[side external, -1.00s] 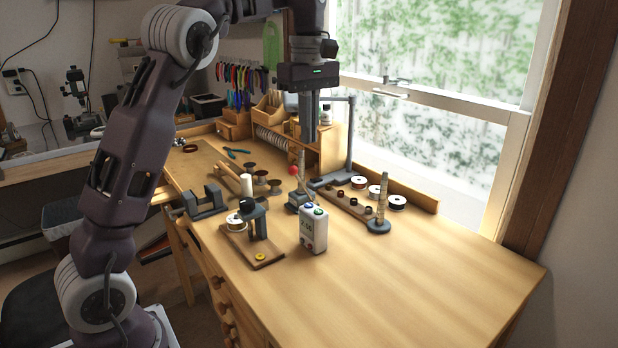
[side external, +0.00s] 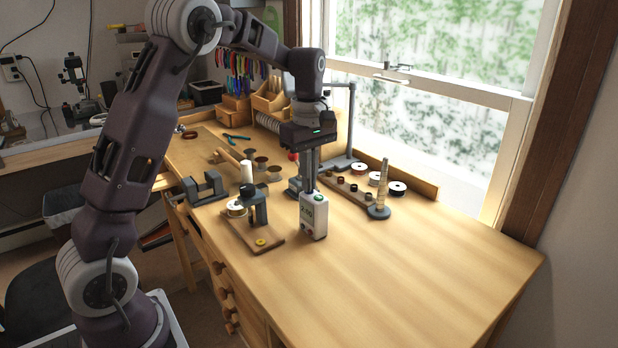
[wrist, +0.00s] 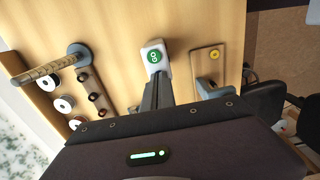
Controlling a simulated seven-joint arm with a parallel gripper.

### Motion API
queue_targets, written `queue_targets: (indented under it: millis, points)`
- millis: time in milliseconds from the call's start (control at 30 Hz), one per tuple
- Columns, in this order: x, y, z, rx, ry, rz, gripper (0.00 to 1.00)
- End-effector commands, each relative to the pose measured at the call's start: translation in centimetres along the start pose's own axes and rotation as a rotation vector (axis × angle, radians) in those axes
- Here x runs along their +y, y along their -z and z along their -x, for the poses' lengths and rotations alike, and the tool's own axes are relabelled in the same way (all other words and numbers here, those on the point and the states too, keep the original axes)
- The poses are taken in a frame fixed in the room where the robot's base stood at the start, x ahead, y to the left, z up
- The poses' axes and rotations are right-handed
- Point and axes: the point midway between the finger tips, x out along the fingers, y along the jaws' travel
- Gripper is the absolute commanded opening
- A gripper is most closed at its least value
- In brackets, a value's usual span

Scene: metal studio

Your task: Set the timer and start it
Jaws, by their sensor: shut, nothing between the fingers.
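A wooden board with a small grey stand (side external: 258,212) and a yellow ring is left of the timer. A grey-based cone (side external: 381,195) and a rack of spools (side external: 350,190) stand to the right behind. The bench (side external: 400,260) in front and to the right is clear.

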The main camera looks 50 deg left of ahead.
Motion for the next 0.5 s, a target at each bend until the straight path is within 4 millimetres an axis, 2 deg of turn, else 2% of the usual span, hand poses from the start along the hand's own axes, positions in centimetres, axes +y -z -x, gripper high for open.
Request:
queue_targets:
  millis: [267,500]
  points:
    - [0.0,0.0,-0.1,0.000,0.000,0.000,0.00]
    - [-0.1,0.0,-1.9,-0.001,0.006,-0.001,0.00]
